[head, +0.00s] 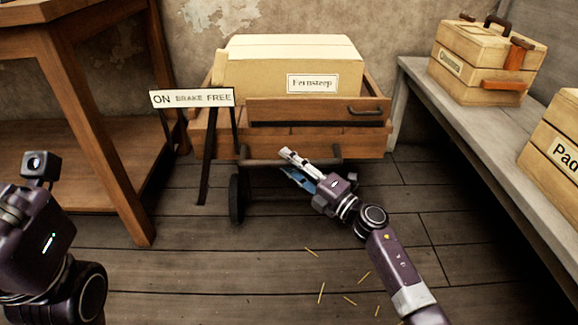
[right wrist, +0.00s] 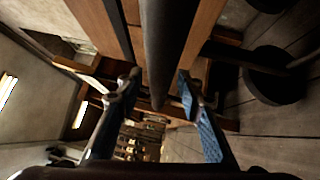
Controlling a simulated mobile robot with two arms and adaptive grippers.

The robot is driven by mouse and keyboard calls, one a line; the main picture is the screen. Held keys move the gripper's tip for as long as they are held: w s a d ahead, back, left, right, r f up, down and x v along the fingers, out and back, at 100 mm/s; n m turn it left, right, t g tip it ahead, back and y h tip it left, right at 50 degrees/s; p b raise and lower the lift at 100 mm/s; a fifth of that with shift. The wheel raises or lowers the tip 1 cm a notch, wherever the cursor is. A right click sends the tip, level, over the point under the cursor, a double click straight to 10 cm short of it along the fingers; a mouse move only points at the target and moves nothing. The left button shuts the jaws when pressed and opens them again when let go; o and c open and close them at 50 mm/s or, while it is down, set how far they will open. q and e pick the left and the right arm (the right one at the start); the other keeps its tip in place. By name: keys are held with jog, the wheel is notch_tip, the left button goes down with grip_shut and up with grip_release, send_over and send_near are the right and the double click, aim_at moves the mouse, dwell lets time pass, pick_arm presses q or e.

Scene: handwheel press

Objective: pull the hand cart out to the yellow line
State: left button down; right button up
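The wooden hand cart (head: 205,140) stands against the back wall, with a large box labelled "Fernsteep" (head: 245,80) on it. Its dark handle bar (head: 265,162) runs across the low front and also shows in the right wrist view (right wrist: 163,45). My right gripper (head: 292,163) is at the bar. In the right wrist view its fingers are apart, with the bar between them and gaps on both sides. My left arm is at the left edge, away from the cart; its fingers cannot be made out. No yellow line shows.
A sign reading "ON BRAKE FREE" (head: 192,98) stands at the cart's left front. A wooden table (head: 110,120) is on the left. A grey bench (head: 470,130) with boxes is on the right. The plank floor before the cart holds only some straw bits.

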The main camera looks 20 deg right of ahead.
jog(key=shift+w, duration=0.15)
jog(key=shift+c, duration=0.6)
grip_shut()
